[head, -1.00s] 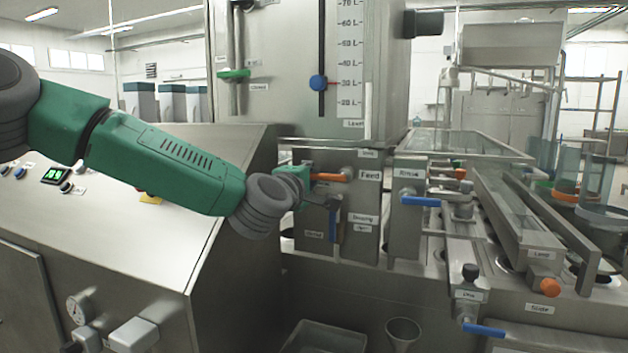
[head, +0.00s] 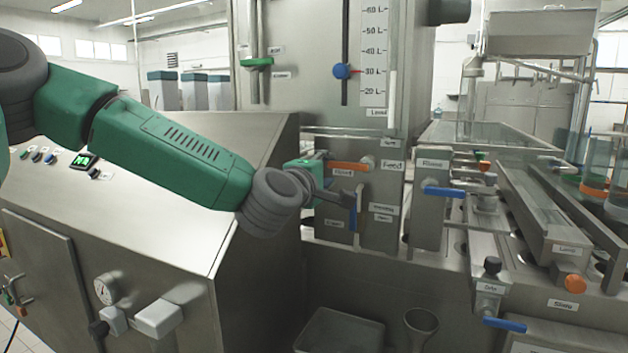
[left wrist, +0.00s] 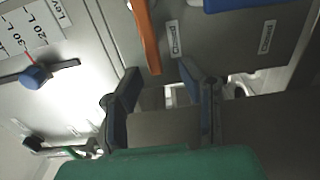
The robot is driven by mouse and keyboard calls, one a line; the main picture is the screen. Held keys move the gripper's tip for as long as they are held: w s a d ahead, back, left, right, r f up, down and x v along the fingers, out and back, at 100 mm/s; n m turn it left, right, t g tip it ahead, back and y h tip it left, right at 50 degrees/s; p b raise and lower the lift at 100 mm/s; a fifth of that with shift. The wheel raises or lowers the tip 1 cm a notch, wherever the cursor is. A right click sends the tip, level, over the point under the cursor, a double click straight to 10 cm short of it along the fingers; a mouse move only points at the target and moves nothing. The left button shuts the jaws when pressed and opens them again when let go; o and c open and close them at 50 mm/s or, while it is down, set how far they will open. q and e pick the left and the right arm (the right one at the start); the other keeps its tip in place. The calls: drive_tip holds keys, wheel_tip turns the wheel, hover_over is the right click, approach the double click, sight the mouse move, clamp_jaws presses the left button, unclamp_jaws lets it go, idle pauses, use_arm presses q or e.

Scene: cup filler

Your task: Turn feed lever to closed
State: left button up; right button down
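A blue upright strip (head: 353,212) shows below the lever. My right gripper is not in view.
A blue rinse lever (head: 444,191) points right beside the feed panel. Above is the tank with a level scale (head: 374,50) and a blue slider knob (head: 341,71). A sloped metal control cabinet (head: 175,215) stands under my left arm. A grey bin (head: 340,335) lies below.

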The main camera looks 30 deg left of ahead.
use_arm(q)
drive_tip(key=s, duration=0.8)
drive_tip(key=shift+s+f, duration=0.15)
drive_tip(key=shift+s, duration=0.2)
